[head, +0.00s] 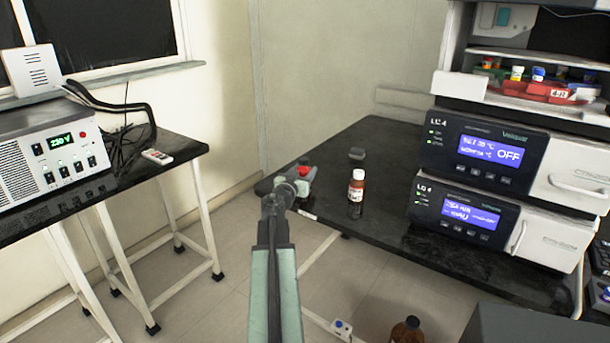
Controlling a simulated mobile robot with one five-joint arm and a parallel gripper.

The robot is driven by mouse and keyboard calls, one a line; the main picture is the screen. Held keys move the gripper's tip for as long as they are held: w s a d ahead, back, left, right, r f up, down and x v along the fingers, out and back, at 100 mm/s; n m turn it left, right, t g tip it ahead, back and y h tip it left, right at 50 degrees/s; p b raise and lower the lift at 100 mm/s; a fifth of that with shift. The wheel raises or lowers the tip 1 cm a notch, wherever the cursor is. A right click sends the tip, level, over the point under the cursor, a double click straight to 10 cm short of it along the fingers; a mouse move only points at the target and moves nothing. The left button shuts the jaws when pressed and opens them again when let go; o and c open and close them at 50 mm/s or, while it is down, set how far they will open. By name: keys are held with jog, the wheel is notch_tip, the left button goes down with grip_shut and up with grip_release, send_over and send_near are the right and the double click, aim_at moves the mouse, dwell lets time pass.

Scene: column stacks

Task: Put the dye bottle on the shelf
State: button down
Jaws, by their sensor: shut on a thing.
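My gripper (297,184) is in the middle of the head view, over the left end of the black table. It is shut on a small red-topped thing (304,171), mostly hidden by the gripper; I cannot tell whether this is the dye bottle. A small brown bottle (357,186) with a white cap and a white label stands upright on the table, right of my gripper and apart from it. The shelf (478,88) is the white ledge above the two stacked instruments at the right. It holds several small colour-capped bottles and a red tray (545,91).
Two instruments (470,150) with blue displays fill the table's (385,145) right side. A small grey item (357,153) lies behind the brown bottle. At left, another table carries a power supply (50,150). A large brown bottle (407,331) stands low at the front.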

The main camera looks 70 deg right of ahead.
aim_at(301, 175)
jog(key=shift+f+b, duration=0.3)
jog(key=c, duration=0.7)
grip_release()
jog(key=shift+r, duration=0.15)
jog(key=shift+o, duration=0.4)
jog(key=a, duration=0.8)
jog(key=shift+w, duration=0.1)
notch_tip(301, 175, down, 2)
jog(key=shift+w+d+f+g+b, duration=0.15)
jog(key=shift+g+b, duration=0.15)
jog(key=shift+b, duration=0.75)
jog(key=shift+r, duration=0.2)
jog(key=shift+d+r+p, duration=0.1)
jog(key=shift+d+p, duration=0.1)
jog(key=shift+p, duration=0.1)
jog(key=shift+s+d, duration=0.15)
jog(key=shift+d, duration=1.65)
jog(key=shift+s+d, duration=0.15)
jog(key=shift+d, duration=1.65)
